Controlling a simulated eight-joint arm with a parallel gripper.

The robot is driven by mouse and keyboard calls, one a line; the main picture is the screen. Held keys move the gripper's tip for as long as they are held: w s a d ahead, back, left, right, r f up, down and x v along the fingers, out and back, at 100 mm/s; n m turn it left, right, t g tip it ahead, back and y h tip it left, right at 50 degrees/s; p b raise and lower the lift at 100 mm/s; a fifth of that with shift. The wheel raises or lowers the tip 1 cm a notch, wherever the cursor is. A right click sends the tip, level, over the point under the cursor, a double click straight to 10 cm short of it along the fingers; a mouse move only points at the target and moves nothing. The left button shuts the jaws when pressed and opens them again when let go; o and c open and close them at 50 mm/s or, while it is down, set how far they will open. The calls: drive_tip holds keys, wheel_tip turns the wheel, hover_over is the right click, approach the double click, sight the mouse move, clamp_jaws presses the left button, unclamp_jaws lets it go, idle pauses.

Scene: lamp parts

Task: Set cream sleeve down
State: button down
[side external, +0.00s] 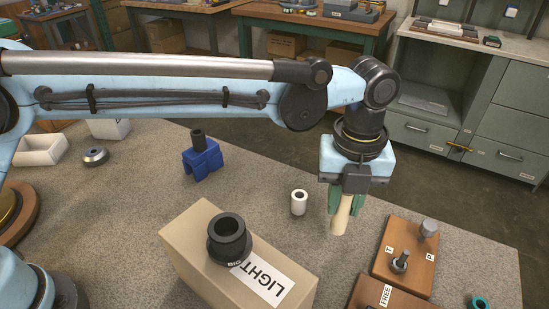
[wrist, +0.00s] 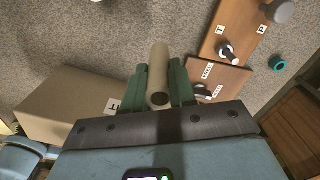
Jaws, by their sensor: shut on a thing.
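The cream sleeve (side external: 341,220) is a long pale tube, held roughly upright below my gripper (side external: 346,204). The green fingers are shut on it, one on each side. In the wrist view the sleeve (wrist: 158,75) sits between the fingers with its open near end showing. Its lower end is close to the grey speckled table (side external: 150,215); I cannot tell whether it touches.
A short white sleeve (side external: 299,202) stands just left of my gripper. Wooden boards with pegs (side external: 405,253) lie to the right. A cardboard box (side external: 190,245) with a dark ring (side external: 229,238) on top is front left. A blue holder (side external: 202,162) stands further back.

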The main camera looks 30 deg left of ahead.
drive_tip(key=w+a+r+n, duration=0.15)
drive_tip(key=a+r, duration=0.25)
drive_tip(key=a, duration=1.1)
drive_tip(key=shift+w+a+f, duration=1.4)
drive_tip(key=shift+a+f, duration=0.1)
drive_tip(key=shift+f, duration=0.3)
drive_tip(key=shift+w+a+f, duration=1.45)
drive_tip(key=shift+a+f, duration=0.1)
drive_tip(key=shift+f, duration=0.25)
drive_tip(key=shift+w+a+f, duration=1.4)
drive_tip(key=shift+a+f, duration=0.1)
drive_tip(key=shift+f, duration=0.3)
drive_tip(key=shift+f, duration=0.1)
drive_tip(key=c, duration=0.9)
unclamp_jaws()
